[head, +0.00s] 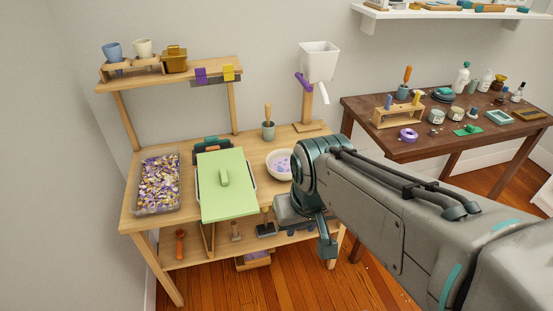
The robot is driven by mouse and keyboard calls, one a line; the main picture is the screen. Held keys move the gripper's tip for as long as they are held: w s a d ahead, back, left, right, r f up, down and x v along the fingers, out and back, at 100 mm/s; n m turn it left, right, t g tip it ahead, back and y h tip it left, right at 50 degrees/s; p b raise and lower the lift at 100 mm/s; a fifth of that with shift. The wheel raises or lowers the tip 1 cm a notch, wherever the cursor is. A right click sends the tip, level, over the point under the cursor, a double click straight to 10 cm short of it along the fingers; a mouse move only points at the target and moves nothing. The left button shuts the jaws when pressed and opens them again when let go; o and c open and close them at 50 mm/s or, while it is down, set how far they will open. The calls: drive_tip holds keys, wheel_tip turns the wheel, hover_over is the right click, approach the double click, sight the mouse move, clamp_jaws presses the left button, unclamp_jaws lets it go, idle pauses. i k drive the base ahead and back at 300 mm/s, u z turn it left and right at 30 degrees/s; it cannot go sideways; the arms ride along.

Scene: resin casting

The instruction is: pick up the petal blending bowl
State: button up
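A cream-white round bowl (272,167) with purple and white petals in it stands on the light wooden workbench (258,195). It is right of the green-lidded box, and it looks like the petal blending bowl. My arm comes in from the right and covers the bowl's right side. My gripper (326,241) is in front of and below the bowl in the picture, pointing down near the bench's front right edge. It appears apart from the bowl. One teal finger shows clearly; the other is not clear, so its opening cannot be told.
Left of the bowl are a green-lidded box (226,199) and a clear tray of petals (158,211). Behind it stand a small pot with a wooden-handled tool (268,130) and a white hopper on a post (319,62). A dark side table (425,148) stands right.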

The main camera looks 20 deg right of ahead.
sight(278, 161)
drive_tip(key=u, duration=0.35)
drive_tip(key=k, duration=0.15)
drive_tip(key=z, duration=0.85)
drive_tip(key=i, duration=1)
drive_tip(key=u, duration=0.5)
